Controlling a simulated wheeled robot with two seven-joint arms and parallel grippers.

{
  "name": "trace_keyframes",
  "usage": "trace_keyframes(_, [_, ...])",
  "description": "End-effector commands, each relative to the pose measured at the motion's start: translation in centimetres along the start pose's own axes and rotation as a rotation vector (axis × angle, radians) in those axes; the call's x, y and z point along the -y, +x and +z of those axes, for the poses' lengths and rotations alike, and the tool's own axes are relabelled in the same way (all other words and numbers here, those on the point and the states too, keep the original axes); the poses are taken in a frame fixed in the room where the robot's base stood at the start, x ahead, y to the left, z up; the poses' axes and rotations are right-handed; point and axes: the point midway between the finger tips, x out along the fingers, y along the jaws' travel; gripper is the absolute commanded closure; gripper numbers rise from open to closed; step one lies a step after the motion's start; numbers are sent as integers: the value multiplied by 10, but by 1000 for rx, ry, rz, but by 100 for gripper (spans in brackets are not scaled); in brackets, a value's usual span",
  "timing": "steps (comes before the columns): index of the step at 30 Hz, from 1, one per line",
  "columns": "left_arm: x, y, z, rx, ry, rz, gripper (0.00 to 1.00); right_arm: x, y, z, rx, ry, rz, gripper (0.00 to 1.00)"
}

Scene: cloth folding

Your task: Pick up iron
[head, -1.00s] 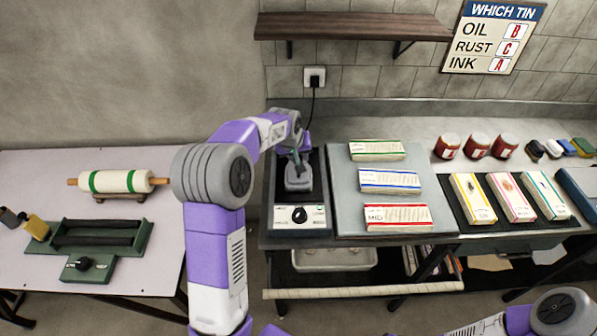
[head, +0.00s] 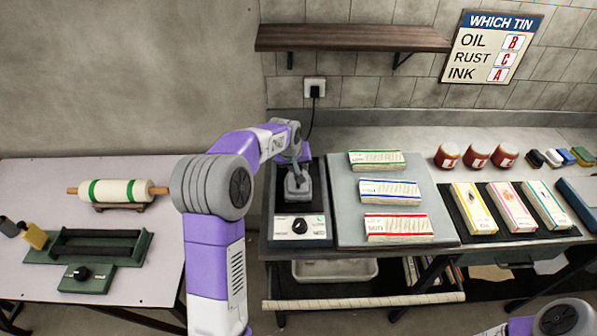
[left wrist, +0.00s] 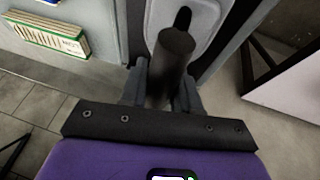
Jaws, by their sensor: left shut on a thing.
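The iron (head: 298,186) is a small grey flat-soled iron over the dark hot plate (head: 313,207) on the right bench. In the left wrist view its dark cylindrical handle (left wrist: 174,52) points toward my gripper, and its pale grey body (left wrist: 197,22) is at the top. My left gripper (head: 296,165) is shut on the handle, with its fingers (left wrist: 162,90) on both sides of it. The head view does not make clear whether the sole touches the plate. My right arm shows only partly at the lower right; its gripper is out of view.
A grey board (head: 340,226) with several labelled packets lies right of the hot plate. Red-brown jars (head: 447,156) and more packets stand farther right. A wall shelf (head: 352,38) hangs above. The left table (head: 150,262) holds a rolling pin (head: 118,190) and a green device (head: 98,248).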

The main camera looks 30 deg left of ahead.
Motion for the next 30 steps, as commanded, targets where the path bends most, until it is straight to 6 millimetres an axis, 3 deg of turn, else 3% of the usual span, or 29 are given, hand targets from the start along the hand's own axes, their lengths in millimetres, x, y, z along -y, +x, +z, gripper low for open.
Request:
trace_keyframes(12, [-16,-65,-29,-12,0,7,100,5,-14,1,0,0,0,32])
trace_keyframes(18, [-21,-89,-38,-11,1,7,100,7,-19,1,0,0,0,32])
trace_keyframes(30, [-22,-97,-41,-9,0,6,100,7,-20,1,0,0,0,32])
